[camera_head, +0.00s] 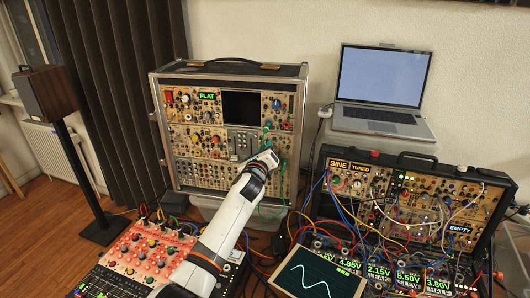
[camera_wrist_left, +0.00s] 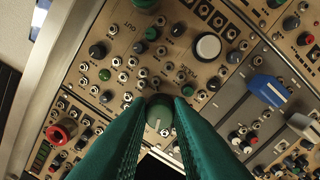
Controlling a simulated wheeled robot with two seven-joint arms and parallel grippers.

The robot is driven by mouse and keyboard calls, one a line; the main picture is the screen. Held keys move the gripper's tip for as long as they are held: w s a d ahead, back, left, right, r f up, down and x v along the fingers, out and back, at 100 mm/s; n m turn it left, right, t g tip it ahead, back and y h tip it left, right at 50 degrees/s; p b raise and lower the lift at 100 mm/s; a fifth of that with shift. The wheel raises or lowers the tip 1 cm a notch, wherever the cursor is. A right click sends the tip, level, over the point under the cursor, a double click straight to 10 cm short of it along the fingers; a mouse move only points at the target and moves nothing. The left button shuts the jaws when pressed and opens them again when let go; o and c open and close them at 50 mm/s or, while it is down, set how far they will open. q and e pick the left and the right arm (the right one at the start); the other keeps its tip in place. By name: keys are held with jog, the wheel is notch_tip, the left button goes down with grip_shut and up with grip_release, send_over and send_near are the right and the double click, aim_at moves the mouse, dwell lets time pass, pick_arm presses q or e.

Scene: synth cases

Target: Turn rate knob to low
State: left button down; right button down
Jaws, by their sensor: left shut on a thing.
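The tall synth case (camera_head: 152,92) stands at the back, its tan panel full of knobs and jacks. My left gripper (camera_head: 270,158) reaches up to the lower right part of this panel. In the left wrist view, my left gripper's green fingers (camera_wrist_left: 160,102) are shut on a green knob (camera_wrist_left: 159,118) with a pale pointer line. The fingers cover the knob's sides. I cannot read a rate or low marking beside it. My right gripper is not in view.
Around the held knob are small jacks, a white button (camera_wrist_left: 208,47) and a red knob (camera_wrist_left: 57,135). A second cabled synth case (camera_head: 490,178), a laptop (camera_head: 384,75), an oscilloscope screen (camera_head: 316,275) and a red-topped mixer (camera_head: 140,258) crowd the right and front.

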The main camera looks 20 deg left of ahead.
pick_arm(q)
jog(key=n+y+b, duration=0.1)
jog(key=n+b, duration=0.5)
jog(key=n, duration=1.6)
jog(key=shift+n, duration=0.3)
dwell(0.3)
jog(key=c, duration=1.3)
grip_release()
jog(key=shift+r, duration=0.1)
jog(key=shift+s+d, duration=0.1)
jog(key=shift+s, duration=0.05)
jog(key=s+d+b, duration=0.1)
jog(key=s+b, duration=0.1)
jog(key=s, duration=0.9)
jog(key=shift+s+d, duration=0.25)
jog(key=shift+s, duration=0.05)
